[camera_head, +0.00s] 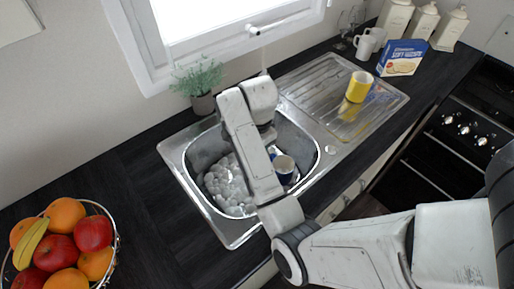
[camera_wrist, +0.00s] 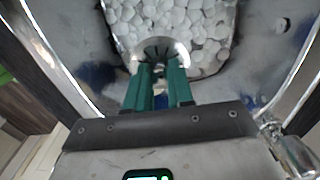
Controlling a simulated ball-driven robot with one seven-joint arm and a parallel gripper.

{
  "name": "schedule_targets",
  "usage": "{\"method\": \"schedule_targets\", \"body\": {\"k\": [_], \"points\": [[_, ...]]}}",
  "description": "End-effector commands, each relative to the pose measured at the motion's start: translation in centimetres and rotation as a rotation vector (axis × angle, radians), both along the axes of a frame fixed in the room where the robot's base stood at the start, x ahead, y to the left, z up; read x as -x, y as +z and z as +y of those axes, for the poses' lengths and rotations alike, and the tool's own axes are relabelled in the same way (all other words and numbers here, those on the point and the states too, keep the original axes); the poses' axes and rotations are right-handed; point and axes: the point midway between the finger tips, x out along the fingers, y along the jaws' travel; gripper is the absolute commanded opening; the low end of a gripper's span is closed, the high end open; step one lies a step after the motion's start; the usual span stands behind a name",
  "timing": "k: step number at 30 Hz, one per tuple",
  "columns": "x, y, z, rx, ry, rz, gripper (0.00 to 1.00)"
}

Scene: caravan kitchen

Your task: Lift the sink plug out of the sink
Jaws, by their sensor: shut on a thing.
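The sink (camera_head: 195,157) is a steel basin with a pile of whitish bubbles or foam (camera_head: 226,185) in it. In the wrist view, my gripper's (camera_wrist: 162,70) two green fingers reach down into the basin. Their tips meet at a round, shiny metal piece with dark slots, which looks like the sink plug (camera_wrist: 176,50), and they are shut on it. The bubbles (camera_wrist: 190,22) lie around and beyond it. In the head view my arm hides the fingertips and the plug. I cannot tell whether the plug is clear of the drain.
A blue mug (camera_head: 285,165) with a white inside stands in the sink, right of my arm. A plant (camera_head: 201,85) is behind the sink. A fruit bowl (camera_head: 113,222) is at the left. A blue box (camera_head: 402,58) stands at the back right.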

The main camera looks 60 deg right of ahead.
Motion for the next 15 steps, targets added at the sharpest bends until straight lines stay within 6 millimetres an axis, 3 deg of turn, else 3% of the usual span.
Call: {"method": "schedule_targets", "body": {"k": [15], "points": [[0.5, 3.2, 0.2, 0.002, -0.002, -0.011, 0.0]]}}
